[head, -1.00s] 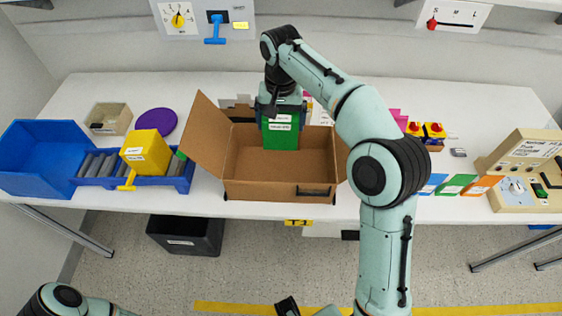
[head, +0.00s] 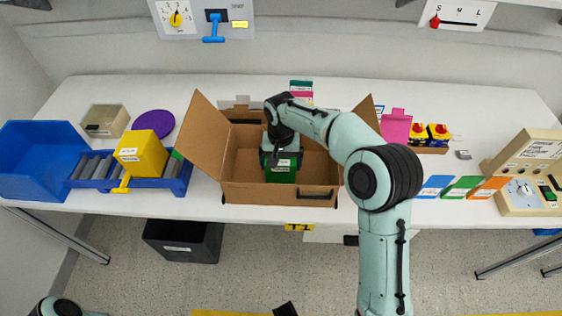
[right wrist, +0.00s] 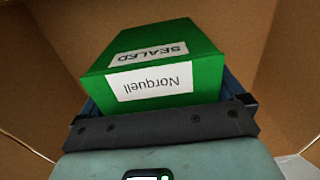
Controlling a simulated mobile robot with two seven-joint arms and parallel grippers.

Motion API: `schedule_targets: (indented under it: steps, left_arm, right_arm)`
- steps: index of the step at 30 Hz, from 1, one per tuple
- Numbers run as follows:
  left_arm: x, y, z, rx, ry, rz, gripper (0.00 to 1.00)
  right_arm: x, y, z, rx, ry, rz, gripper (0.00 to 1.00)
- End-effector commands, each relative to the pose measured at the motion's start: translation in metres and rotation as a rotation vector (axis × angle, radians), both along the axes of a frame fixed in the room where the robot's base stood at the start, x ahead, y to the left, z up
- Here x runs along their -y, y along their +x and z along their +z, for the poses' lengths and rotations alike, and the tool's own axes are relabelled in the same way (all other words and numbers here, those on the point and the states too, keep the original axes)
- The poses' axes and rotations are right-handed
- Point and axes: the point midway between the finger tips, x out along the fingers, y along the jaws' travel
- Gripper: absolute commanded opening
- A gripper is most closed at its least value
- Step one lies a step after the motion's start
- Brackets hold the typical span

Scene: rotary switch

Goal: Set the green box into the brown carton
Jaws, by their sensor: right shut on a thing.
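The brown carton (head: 265,193) stands open on the table, its flaps spread to the sides. The green box (head: 281,175) is down inside the carton, near its front wall. My right gripper (head: 282,158) reaches into the carton from above and is shut on the green box. In the right wrist view the green box (right wrist: 205,50) sits between the fingers, with labels reading "SEALED" and "Norquell", and carton walls around it. The underside of the box is hidden, so I cannot tell whether it touches the carton floor. My left gripper is not in view; only part of my left arm shows at bottom left.
Left of the carton are a yellow box (head: 141,152) on a blue roller tray, a blue bin (head: 40,160), a beige tray (head: 107,121) and a purple disc (head: 153,124). Right are coloured cards (head: 462,187) and a control box (head: 530,175). A black bin (head: 185,240) stands on the floor.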

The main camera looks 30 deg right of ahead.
Motion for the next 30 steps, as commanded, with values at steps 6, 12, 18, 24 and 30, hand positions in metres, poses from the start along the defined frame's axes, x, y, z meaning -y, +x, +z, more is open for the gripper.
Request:
schedule_targets:
  steps: [6,12,18,24,30]
  left_arm:
    - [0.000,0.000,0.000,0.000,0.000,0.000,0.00]
    - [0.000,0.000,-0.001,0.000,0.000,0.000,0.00]
    - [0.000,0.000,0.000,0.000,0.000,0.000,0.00]
    - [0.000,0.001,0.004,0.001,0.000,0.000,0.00]
    - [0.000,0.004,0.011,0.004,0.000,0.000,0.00]
  right_arm:
    - [0.000,0.001,0.001,0.004,0.000,0.000,0.49]
    - [0.000,0.000,-0.002,0.001,0.000,0.000,1.00]
    - [0.000,0.000,-0.001,0.001,0.000,0.000,1.00]
    - [0.000,0.002,0.022,0.006,0.000,0.000,1.00]
    - [0.000,0.002,0.067,0.007,0.000,0.001,1.00]
